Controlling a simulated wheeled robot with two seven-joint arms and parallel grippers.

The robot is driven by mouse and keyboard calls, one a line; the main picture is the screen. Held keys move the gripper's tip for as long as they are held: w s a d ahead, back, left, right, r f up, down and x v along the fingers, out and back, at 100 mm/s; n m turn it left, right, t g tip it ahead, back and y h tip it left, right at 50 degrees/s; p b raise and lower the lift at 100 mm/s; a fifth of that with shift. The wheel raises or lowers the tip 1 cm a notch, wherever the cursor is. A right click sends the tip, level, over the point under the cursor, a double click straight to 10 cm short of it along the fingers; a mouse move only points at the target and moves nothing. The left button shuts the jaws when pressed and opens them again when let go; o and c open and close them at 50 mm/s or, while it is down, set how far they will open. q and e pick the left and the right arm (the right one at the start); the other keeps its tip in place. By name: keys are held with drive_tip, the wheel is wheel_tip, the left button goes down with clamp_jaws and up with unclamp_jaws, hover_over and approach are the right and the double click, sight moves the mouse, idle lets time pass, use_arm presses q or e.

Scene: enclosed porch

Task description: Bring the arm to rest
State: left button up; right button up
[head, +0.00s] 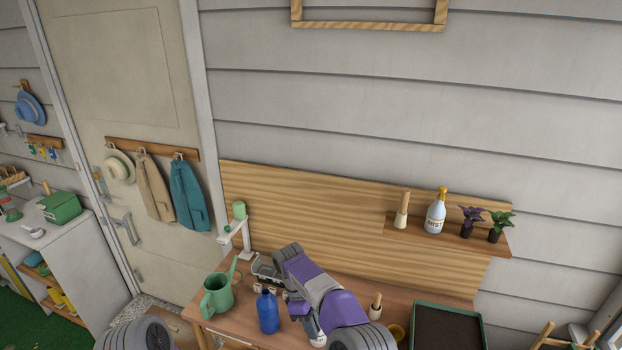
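My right arm, purple and grey, reaches up from the bottom middle of the head view over the wooden bench. Its gripper (265,286) points down and left above the bench, between the green watering can (217,297) and the blue bottle (268,312). The fingers are small and partly hidden, so I cannot tell whether they are apart. I see nothing clearly held. My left gripper is not in view.
The bench (232,325) also bears a dark tray (447,330) with a green rim and a wooden-handled tool (375,305).

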drive_tip(key=s+d+f+m+y+b, duration=0.2)
drive_tip(key=s+f+m+b, duration=0.15)
drive_tip(key=f, duration=0.95)
drive_tip(key=s+d+f+m+y+b, duration=0.25)
drive_tip(key=f+b, duration=0.25)
drive_tip(key=f, duration=0.9)
use_arm(q)
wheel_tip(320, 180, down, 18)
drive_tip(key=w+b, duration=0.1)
drive_tip(key=b, duration=0.8)
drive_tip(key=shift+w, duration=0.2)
use_arm(e)
drive_tip(key=s+d+f+m+t+y, duration=0.1)
drive_tip(key=s+d+f+m+t, duration=0.1)
drive_tip(key=s+f+m, duration=0.3)
drive_tip(key=s+d+f+m+t+y, duration=0.1)
drive_tip(key=s+f+m, duration=0.5)
drive_tip(key=s, duration=0.8)
drive_tip(key=shift+s+d+f+t+y, duration=0.25)
drive_tip(key=shift+d+f+t+y, duration=0.2)
drive_tip(key=shift+d, duration=0.5)
